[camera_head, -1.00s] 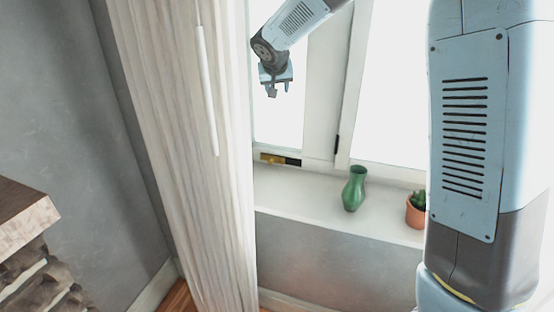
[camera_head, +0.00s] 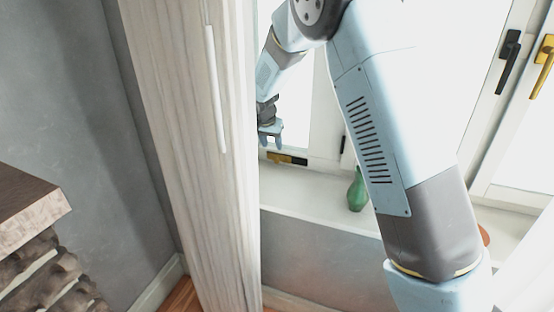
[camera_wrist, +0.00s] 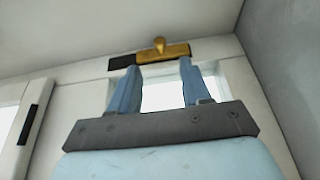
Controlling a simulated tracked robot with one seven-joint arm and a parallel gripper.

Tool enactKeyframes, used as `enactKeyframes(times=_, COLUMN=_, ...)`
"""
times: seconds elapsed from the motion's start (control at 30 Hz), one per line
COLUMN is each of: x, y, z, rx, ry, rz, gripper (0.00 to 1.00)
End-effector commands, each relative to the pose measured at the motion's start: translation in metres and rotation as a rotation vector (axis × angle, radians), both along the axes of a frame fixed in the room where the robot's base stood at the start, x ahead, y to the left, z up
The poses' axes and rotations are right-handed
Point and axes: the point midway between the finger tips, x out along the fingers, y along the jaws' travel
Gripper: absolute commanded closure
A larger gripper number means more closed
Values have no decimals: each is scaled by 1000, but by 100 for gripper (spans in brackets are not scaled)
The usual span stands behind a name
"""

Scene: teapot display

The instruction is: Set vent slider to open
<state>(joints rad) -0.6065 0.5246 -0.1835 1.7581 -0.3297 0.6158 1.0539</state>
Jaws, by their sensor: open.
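The vent slider (camera_head: 281,157) is a brass piece on a dark track (camera_head: 300,162), low on the window frame just above the sill. In the head view it sits at the left end of the track. In the wrist view the slider (camera_wrist: 172,51) shows a rounded knob, with the dark track (camera_wrist: 121,62) bare to its left. My gripper (camera_head: 270,143) is just above the slider in the head view, fingers pointing down. In the wrist view my gripper (camera_wrist: 158,67) has its fingers apart and nothing between them; the knob lies beyond the tips. Contact is not visible.
A green vase (camera_head: 357,190) stands on the sill (camera_head: 305,195). A terracotta pot (camera_head: 485,236) is mostly hidden behind my arm. Window handles (camera_head: 509,60) are at upper right.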

Motion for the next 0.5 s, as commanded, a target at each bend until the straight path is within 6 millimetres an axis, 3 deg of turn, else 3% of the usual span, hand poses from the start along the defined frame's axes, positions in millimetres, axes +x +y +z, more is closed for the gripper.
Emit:
enactKeyframes(times=0.3, x=20, y=-9, z=-53, rx=-3, ry=2, rz=-2, gripper=53)
enactKeyframes(times=0.5, x=31, y=-13, z=-77, rx=-1, ry=0, rz=-3, gripper=53)
